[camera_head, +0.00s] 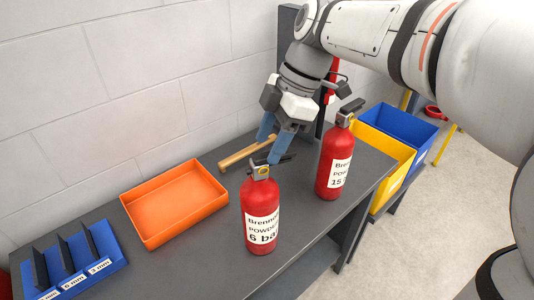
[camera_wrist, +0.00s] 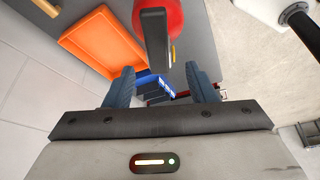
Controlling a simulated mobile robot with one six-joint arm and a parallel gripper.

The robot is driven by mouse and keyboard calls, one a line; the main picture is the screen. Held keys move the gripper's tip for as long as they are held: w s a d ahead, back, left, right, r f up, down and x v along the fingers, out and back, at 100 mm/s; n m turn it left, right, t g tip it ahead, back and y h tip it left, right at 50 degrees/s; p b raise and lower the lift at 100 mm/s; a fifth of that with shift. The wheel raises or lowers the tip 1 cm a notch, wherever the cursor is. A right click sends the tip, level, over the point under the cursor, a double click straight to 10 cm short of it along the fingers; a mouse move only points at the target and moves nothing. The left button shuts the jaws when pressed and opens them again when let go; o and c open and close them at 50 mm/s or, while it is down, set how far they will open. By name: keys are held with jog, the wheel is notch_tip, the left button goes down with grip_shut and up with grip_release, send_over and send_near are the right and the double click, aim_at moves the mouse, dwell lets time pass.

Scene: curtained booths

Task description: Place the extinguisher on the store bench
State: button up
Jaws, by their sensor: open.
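Two red extinguishers stand upright on a dark grey bench (camera_head: 195,262). The nearer extinguisher (camera_head: 262,200) has a white label reading "6 ba", partly cut off by its curve. The farther extinguisher (camera_head: 333,165) has a label showing "15". My gripper (camera_head: 274,148) is open, its blue fingers pointing down just behind and above the nearer extinguisher's head. In the wrist view my gripper (camera_wrist: 160,72) is empty; a red extinguisher top (camera_wrist: 172,18) with its black lever (camera_wrist: 156,50) lies ahead, the lever reaching toward the gap between the fingers. I cannot tell whether they touch.
An orange tray (camera_head: 174,203) lies on the bench, with a blue divided rack (camera_head: 70,262) at the left. A wooden-handled item (camera_head: 245,152) lies by the wall. Yellow (camera_head: 385,150) and blue (camera_head: 400,125) bins stand beyond the bench's right end. Open floor lies at right.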

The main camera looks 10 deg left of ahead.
jog(key=v, duration=0.6)
jog(key=shift+d+r, duration=0.1)
jog(key=shift+r, duration=0.1)
jog(key=s+d+f+m+t+h, duration=0.2)
jog(key=s+d+f+m, duration=0.2)
jog(key=d+f+m, duration=0.5)
jog(key=s+d+f+m+t+h, duration=0.2)
jog(key=s+d+f+m, duration=0.3)
jog(key=d+f+m, duration=0.4)
jog(key=d+m+t, duration=0.1)
jog(key=m, duration=0.4)
